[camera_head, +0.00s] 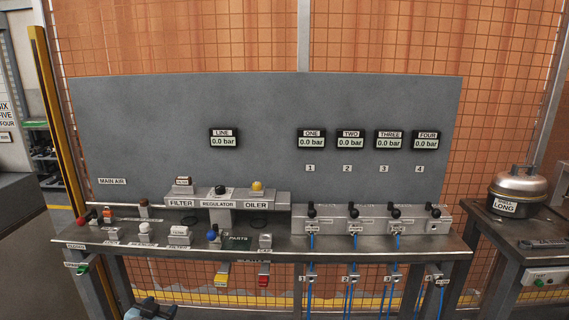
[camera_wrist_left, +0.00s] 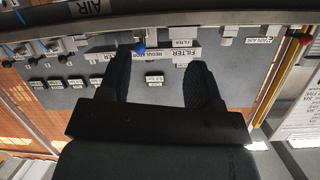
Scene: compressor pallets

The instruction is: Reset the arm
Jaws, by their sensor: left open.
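My left gripper (camera_wrist_left: 160,62) shows in the left wrist view with its two dark fingers apart and nothing between them. That view is upside down, and the bench and grey panel lie beyond the fingers, apart from them. In the head view only a small blue and dark part of what looks like my left arm shows at the bottom left edge, below the bench front. My right gripper is in neither view.
A steel bench (camera_head: 270,244) with a grey panel (camera_head: 200,110) stands ahead. It carries a regulator (camera_head: 219,204), a blue knob (camera_head: 212,235) and several black-levered valves with blue hoses below. A silver tank (camera_head: 518,188) stands on the right table. Floor shows at far left.

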